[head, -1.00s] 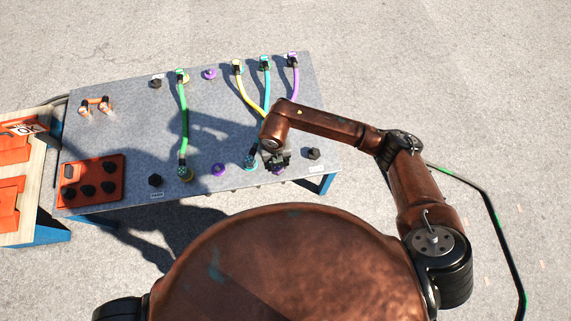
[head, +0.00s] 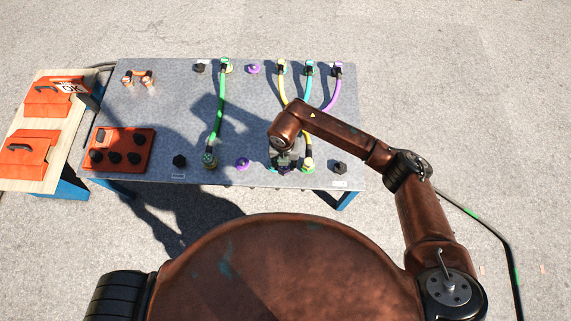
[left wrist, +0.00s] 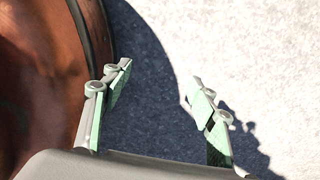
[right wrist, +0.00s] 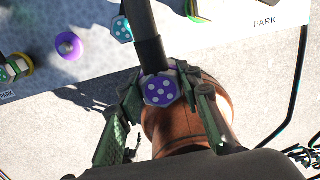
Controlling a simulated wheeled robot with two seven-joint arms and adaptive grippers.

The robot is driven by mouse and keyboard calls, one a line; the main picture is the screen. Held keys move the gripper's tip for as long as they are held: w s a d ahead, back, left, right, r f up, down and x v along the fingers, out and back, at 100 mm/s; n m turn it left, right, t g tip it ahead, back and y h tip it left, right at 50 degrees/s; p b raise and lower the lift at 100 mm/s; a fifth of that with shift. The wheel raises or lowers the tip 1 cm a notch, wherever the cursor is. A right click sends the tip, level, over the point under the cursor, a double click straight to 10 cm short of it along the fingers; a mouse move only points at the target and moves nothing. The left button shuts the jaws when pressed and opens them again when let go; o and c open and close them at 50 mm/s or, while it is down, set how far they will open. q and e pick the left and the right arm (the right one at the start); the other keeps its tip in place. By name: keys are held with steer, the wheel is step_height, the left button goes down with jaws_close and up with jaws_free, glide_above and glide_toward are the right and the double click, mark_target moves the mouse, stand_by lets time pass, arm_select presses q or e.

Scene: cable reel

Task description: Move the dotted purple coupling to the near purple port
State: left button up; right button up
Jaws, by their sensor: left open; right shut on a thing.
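The dotted purple coupling (right wrist: 161,90), purple with white dots on a black cable end, is between the fingers of my right gripper (right wrist: 160,95), which is shut on it. In the head view my right gripper (head: 284,160) is over the near edge of the table and mostly hides the coupling. The near purple port (head: 242,163) is left of the gripper, apart from it; it also shows at upper left in the right wrist view (right wrist: 68,46). The purple cable (head: 335,92) starts at the far right. My left gripper (left wrist: 160,75) is open and empty above the ground.
On the grey table (head: 165,120), a green cable (head: 217,118) stands left of the near purple port. Yellow (head: 284,88) and cyan (head: 308,85) cables lie right. A far purple port (head: 253,69), black caps (head: 180,161) and a red tray (head: 145,137) also show.

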steer(key=shift+w+a, duration=0.2)
steer(key=shift+a, duration=0.25)
arm_select(q)
steer(key=w+d+r+b, duration=0.1)
steer(key=w+r+b, duration=0.2)
steer(key=w, duration=0.5)
steer(key=w+d+r+b, duration=0.1)
steer(key=w+r+b, duration=0.2)
steer(key=w+b, duration=0.2)
steer(key=shift+w+r+n+b, duration=0.2)
steer(key=shift+w+n+b, duration=0.15)
steer(key=shift+w, duration=1.3)
arm_select(e)
steer(key=w+a, duration=0.3)
steer(key=a, duration=0.5)
steer(key=w+a, duration=0.3)
steer(key=a, duration=0.6)
steer(key=shift+a, duration=0.25)
steer(key=shift+f, duration=0.25)
steer(key=shift+f+b, duration=0.95)
steer(key=shift+f, duration=2.35)
arm_select(q)
steer(key=shift+s+f, duration=0.25)
steer(key=shift+f, duration=0.3)
steer(key=shift+s+f, duration=0.25)
steer(key=shift+f, duration=0.25)
arm_select(e)
steer(key=shift+f, duration=0.15)
